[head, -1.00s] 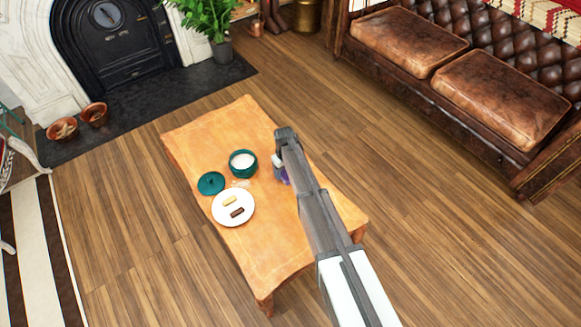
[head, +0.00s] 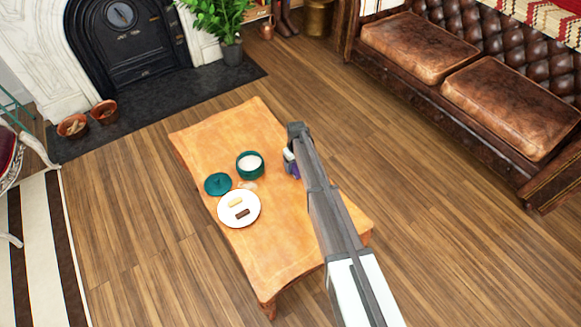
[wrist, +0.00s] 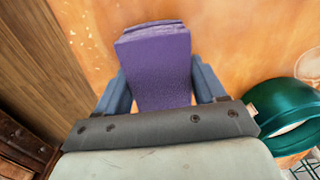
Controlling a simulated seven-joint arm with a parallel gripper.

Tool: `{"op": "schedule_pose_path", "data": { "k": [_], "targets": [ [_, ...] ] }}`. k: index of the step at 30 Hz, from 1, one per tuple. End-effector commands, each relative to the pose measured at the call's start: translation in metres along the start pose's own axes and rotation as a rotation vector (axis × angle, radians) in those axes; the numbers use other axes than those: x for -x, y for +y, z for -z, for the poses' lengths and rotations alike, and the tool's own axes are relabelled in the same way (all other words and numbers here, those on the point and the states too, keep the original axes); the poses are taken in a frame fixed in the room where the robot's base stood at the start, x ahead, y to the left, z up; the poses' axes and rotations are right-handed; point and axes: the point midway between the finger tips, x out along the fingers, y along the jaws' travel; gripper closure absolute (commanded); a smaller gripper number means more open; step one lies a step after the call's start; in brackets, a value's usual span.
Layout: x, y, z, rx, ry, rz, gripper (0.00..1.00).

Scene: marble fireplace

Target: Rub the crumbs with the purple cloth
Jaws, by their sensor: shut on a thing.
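The purple cloth (wrist: 158,70) is a thick folded block between the two blue-grey fingers of my gripper (wrist: 160,90) in the wrist view. My gripper is shut on it. In the head view, the cloth (head: 295,172) shows as a small purple patch at my gripper (head: 290,163), over the right side of the table; my arm hides part of it. Pale specks that look like crumbs (wrist: 91,22) lie on the table at the upper left of the wrist view, beyond the cloth and to its left. I cannot make them out in the head view. Whether the cloth touches the table is unclear.
On the wooden table (head: 215,128), a teal bowl (head: 250,165) with white contents stands left of my gripper. A teal lid (head: 218,184) and a white plate (head: 239,219) with two small bars lie further left. The table's near part is bare. A leather sofa (head: 470,75) stands right.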

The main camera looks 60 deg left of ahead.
Motion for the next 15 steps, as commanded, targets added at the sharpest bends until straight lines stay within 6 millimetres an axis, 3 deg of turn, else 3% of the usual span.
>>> {"op": "schedule_pose_path", "data": {
  "k": [9,15],
  "targets": [
    [-0.001,0.03,0.001,-0.001,0.0,-0.001,0.59],
    [0.0,0.008,-0.001,0.002,0.0,0.0,0.59]
  ]
}}
